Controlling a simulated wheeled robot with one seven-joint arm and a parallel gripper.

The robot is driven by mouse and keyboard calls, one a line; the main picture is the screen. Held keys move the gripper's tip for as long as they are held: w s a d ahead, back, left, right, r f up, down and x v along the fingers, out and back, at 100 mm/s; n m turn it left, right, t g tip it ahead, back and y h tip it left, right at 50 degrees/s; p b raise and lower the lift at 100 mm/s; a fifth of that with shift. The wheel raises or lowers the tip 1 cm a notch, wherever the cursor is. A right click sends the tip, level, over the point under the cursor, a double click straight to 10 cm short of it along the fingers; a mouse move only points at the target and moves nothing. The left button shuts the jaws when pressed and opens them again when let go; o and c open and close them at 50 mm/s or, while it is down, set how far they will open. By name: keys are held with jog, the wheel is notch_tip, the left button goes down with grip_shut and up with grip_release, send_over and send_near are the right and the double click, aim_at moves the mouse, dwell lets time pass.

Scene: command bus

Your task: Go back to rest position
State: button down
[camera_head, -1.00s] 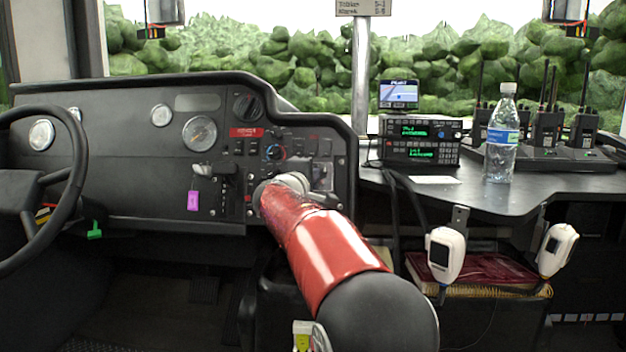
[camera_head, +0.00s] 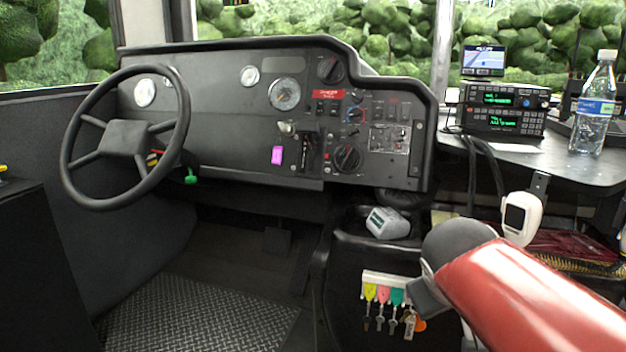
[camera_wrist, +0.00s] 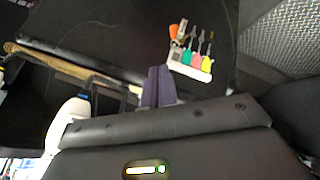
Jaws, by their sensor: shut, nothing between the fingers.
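My gripper (camera_wrist: 158,86) shows in the wrist view as two dark fingers pressed together, with nothing between them. It points over the dark console side, left of a white key rack (camera_wrist: 196,72). In the head view my red arm crosses the lower right, and I cannot make out the fingertips there. The same key rack (camera_head: 385,281) hangs on the console front with several coloured keys, close beside my arm.
The dashboard (camera_head: 225,140) and steering wheel (camera_head: 125,137) are at the left. A water bottle (camera_head: 594,105) and radio (camera_head: 503,110) stand on the right shelf. A white handset (camera_head: 521,217) hangs near my arm. The ribbed floor (camera_head: 200,315) is clear.

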jog(key=s+a+f+m+g+y, duration=0.1)
jog(key=s+a+f+m+y, duration=0.3)
jog(key=s+f, duration=0.6)
notch_tip(320, 180, up, 15)
jog(key=s+a+n+p, duration=0.1)
jog(key=s+p, duration=0.1)
jog(key=p, duration=1.1)
jog(key=shift+a+n+p, duration=0.25)
jog(key=shift+n+p, duration=0.05)
jog(key=shift+s+f, duration=0.1)
